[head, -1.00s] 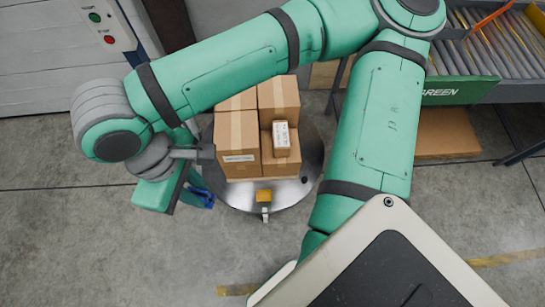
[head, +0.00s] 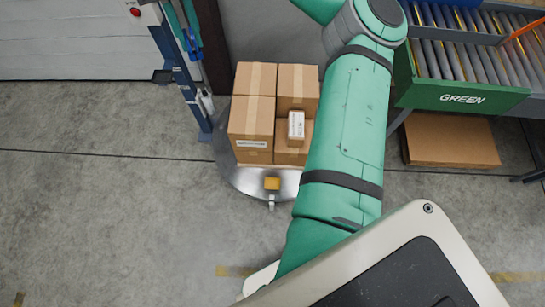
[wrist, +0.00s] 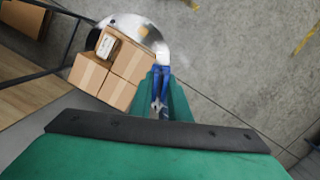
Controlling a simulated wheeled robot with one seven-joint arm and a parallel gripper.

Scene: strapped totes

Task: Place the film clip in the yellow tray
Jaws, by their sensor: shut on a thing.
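My gripper (wrist: 163,92) is shut on the film clip (wrist: 161,78), which has blue handles and a grey metal part and sticks out between the teal fingers. In the head view, the gripper (head: 182,24) is at the top left, partly cut off by the frame edge. The blue of the clip (head: 191,41) shows there beside a blue post. The clip is held in the air, clear of the boxes. I cannot make out a yellow tray in either view.
A green-fronted roller conveyor (head: 462,97) is at the right. The floor at left is clear.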

